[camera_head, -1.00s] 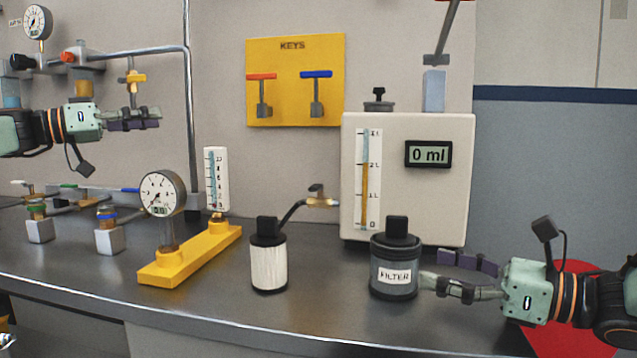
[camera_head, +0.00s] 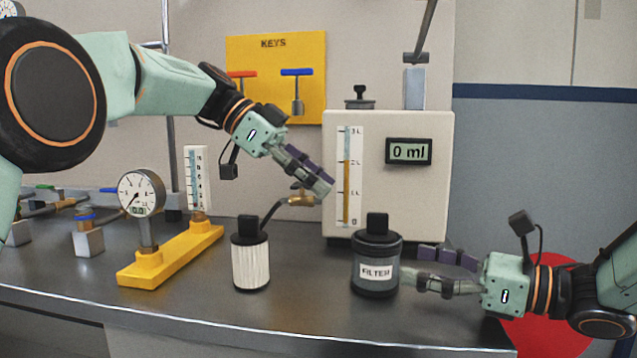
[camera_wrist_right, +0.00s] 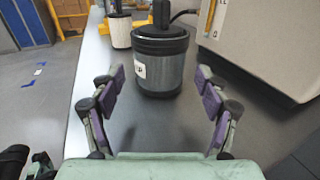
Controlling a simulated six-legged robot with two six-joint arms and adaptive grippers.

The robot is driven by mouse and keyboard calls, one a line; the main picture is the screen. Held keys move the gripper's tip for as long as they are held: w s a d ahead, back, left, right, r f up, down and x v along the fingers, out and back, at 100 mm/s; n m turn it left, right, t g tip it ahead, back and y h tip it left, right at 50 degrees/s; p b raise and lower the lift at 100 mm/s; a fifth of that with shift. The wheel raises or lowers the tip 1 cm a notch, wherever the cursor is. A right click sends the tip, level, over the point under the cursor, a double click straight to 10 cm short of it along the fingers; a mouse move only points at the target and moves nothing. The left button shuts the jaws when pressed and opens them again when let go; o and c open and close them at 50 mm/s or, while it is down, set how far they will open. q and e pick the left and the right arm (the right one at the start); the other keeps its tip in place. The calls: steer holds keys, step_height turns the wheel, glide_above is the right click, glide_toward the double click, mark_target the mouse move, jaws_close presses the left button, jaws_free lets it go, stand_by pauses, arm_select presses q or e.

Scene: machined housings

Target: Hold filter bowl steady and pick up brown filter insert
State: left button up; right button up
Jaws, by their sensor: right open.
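The filter bowl (camera_head: 376,262), dark grey with a FILTER label and a black top knob, stands upright on the bench. It also shows in the right wrist view (camera_wrist_right: 165,72). My right gripper (camera_head: 418,264) is open at bench height beside it; in the wrist view the bowl stands just beyond and between the parted fingers. My left gripper (camera_head: 316,180) is in the air above and left of the bowl, angled down to the right; its fingers overlap, so its opening is unclear. I see no brown insert; the bowl's inside is hidden.
A white pleated cartridge (camera_head: 250,264) with a black cap stands left of the bowl. A brass tap (camera_head: 301,198) and the white 0 ml unit (camera_head: 431,195) are behind. A gauge on a yellow base (camera_head: 160,264) is further left. The bench's front edge (camera_head: 230,341) is near.

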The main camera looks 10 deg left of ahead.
mark_target(377, 232)
steer(key=x, duration=1.2)
steer(key=shift+c, duration=0.3)
steer(key=shift+s, duration=0.1)
steer(key=c, duration=1)
steer(key=shift+c, duration=0.6)
